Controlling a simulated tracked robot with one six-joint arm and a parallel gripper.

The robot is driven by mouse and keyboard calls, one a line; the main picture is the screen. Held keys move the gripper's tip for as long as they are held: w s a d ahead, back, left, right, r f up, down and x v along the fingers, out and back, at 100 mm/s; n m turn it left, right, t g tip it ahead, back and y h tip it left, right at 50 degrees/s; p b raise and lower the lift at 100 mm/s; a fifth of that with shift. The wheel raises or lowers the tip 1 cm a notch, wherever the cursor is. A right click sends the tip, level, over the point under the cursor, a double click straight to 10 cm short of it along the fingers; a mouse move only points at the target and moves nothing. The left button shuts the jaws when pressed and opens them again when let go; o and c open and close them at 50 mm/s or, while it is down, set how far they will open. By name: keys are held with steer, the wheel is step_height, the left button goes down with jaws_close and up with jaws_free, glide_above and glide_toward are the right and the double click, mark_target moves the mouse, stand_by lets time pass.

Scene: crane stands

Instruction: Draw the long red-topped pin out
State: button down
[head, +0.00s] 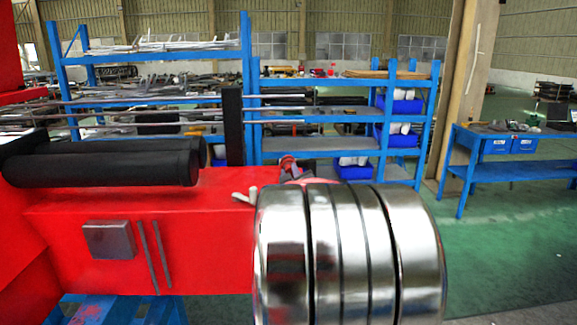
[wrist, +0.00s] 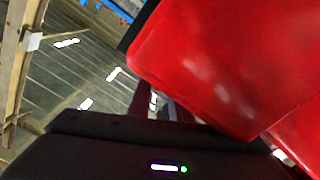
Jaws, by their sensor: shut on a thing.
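A small red-topped piece (head: 289,163), apparently the top of the long pin, shows just above the far edge of the shiny steel drum in the head view. The pin's shaft is hidden there. My gripper (wrist: 168,110) shows only in part in the wrist view, behind a dark housing with a small light. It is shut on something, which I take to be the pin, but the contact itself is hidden. A large smooth red surface (wrist: 205,75) fills the upper right of the wrist view, very close to the camera.
A red machine body (head: 130,235) with black rollers (head: 105,167) fills the left. The ribbed steel drum (head: 350,255) blocks the centre front. A pale handle (head: 245,196) sits beside it. Blue racks (head: 255,100) and a blue bench (head: 515,165) stand behind. Green floor is clear at right.

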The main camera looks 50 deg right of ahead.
steer(key=shift+s+a, duration=0.1)
steer(key=shift+v, duration=4.9)
steer(key=shift+s, duration=0.1)
